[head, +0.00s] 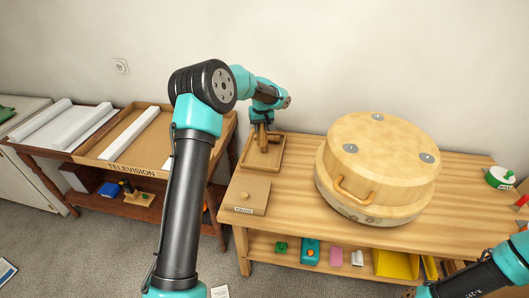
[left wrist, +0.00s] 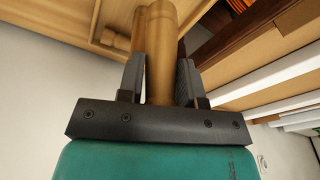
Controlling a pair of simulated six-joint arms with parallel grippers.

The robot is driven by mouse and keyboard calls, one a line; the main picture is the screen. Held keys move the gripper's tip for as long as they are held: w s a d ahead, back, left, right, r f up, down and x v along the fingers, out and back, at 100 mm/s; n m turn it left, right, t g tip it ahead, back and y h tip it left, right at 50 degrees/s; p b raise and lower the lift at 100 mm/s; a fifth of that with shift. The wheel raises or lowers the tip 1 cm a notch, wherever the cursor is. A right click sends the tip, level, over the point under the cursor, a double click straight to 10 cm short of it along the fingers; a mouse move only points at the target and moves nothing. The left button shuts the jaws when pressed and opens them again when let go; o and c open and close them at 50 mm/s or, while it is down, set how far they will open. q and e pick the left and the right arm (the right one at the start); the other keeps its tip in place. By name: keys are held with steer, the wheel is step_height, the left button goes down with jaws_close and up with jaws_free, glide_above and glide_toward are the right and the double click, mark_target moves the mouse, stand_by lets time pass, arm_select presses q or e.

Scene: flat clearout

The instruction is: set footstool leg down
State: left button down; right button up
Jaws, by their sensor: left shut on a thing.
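My left gripper (head: 262,116) is shut on a wooden footstool leg (head: 263,138), which points down over a shallow wooden tray (head: 281,160) at the workbench's back left corner. In the left wrist view the leg (left wrist: 160,50) stands between both fingers. Whether its lower end touches the tray floor cannot be told. Another turned wooden piece (left wrist: 114,39) shows by the tray in that view. The round wooden footstool body (head: 385,155) lies on the bench with metal plates facing up. My right arm enters at the lower right, its gripper out of view.
A green and white round item (head: 499,177) is at the bench's right. The shelf below holds a yellow bin (head: 396,264). A television box (head: 127,150) lies on the left table.

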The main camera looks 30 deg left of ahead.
mark_target(261, 138)
arm_select(q)
steer(key=shift+f, duration=0.15)
steer(key=shift+f, duration=3.05)
steer(key=shift+f, duration=1.85)
steer(key=shift+f, duration=0.1)
steer(key=c, duration=0.8)
jaws_free()
steer(key=r, duration=0.4)
steer(key=s+r, duration=0.1)
steer(key=r, duration=0.3)
steer(key=d+r, duration=0.1)
steer(key=r, duration=0.3)
steer(key=shift+s, duration=0.2)
